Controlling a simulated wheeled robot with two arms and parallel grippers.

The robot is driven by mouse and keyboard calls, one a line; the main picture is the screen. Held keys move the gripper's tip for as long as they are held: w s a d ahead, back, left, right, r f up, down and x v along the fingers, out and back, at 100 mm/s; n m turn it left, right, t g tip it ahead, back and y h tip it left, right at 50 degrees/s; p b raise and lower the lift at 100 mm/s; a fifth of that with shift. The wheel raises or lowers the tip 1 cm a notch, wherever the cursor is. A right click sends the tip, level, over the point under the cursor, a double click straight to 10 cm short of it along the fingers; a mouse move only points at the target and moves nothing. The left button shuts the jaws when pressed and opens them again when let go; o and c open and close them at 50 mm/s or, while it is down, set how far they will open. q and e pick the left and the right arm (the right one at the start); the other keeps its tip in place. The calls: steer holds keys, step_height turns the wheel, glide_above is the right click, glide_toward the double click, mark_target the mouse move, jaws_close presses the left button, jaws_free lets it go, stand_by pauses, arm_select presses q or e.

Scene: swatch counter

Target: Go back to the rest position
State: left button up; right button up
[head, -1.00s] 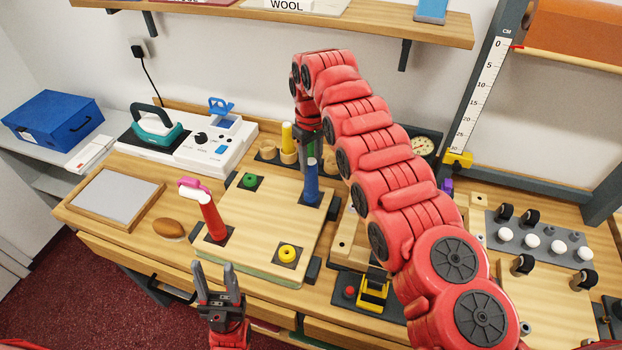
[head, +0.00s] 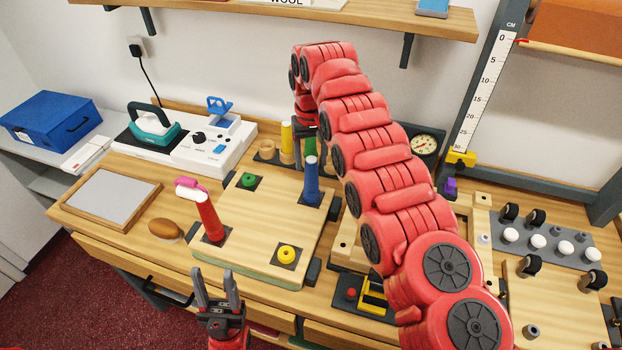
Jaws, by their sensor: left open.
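My left gripper (head: 217,290) is at the bottom of the head view, in front of the wooden board's near edge. Its two dark fingers point up and stand apart with nothing between them. My right arm (head: 385,170) reaches from the lower right up over the counter. Its right gripper (head: 308,130) points down behind the board, by the yellow and green cylinders.
The wooden board (head: 240,240) carries a red post (head: 210,217), a blue post (head: 311,182), a green ring (head: 248,180) and a yellow ring (head: 287,254). A brown oval pad (head: 165,229) and a framed grey plate (head: 110,194) lie left. A rack with white knobs (head: 540,240) stands right.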

steer(key=o, duration=0.4)
step_height(320, 180, up, 6)
steer(key=p, duration=0.5)
steer(key=shift+p, duration=0.3)
stand_by(0.4)
